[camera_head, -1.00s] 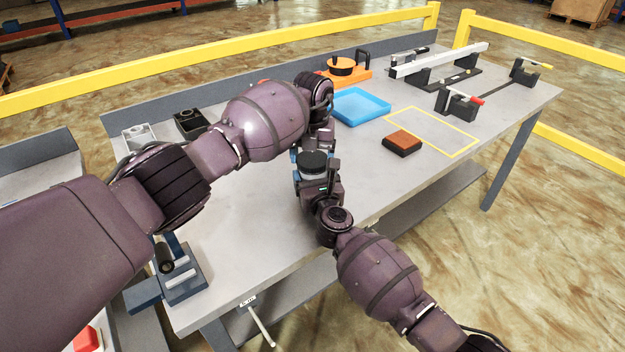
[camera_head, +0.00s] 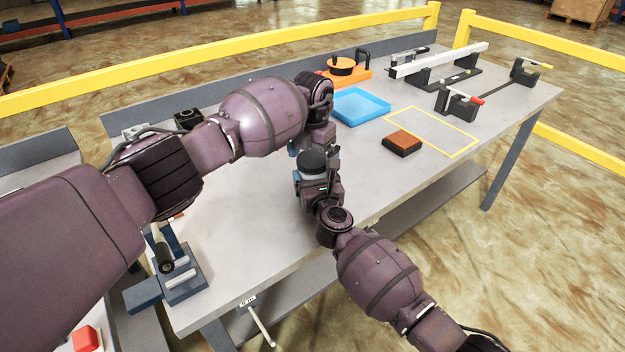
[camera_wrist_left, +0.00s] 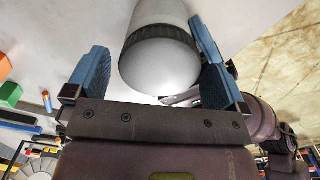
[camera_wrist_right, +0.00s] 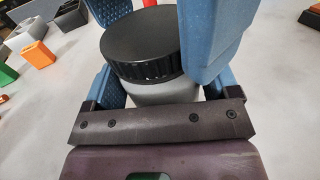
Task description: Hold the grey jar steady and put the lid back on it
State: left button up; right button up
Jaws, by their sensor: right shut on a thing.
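The grey jar (camera_head: 314,174) stands upright with the black ribbed lid (camera_head: 312,160) on its top. The lid looks level in the right wrist view (camera_wrist_right: 140,45); I cannot tell whether it is tightened. My right gripper (camera_head: 314,184) is shut on the jar body below the lid. My left gripper (camera_head: 299,148) is open just behind the lid in the head view. In the left wrist view, its blue fingers (camera_wrist_left: 150,65) stand apart on either side of the lid, whose top shines pale. The jar's lower part is hidden by my right gripper.
A blue tray (camera_head: 360,106), a brown-topped block (camera_head: 402,142) and a yellow-outlined area (camera_head: 433,131) lie to the right. An orange fixture (camera_head: 343,72) stands at the back. A dark blue clamp (camera_head: 178,279) is at the left front.

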pick_arm(q)
notch_tip(320, 180, up, 12)
dwell(0.6)
pick_arm(e)
jog(key=o, duration=1.6)
jog(key=shift+s+d, duration=0.15)
jog(key=shift+s, duration=0.25)
jog(key=p+v, duration=0.2)
jog(key=v, duration=0.7)
jog(key=shift+s, duration=0.1)
pick_arm(q)
jog(key=r, duration=0.5)
jog(key=shift+s+r+p, duration=0.1)
jog(key=shift+s+p, duration=0.1)
jog(key=shift+p, duration=0.1)
pick_arm(e)
jog(key=shift+s, duration=0.4)
jog(key=shift+d, duration=0.1)
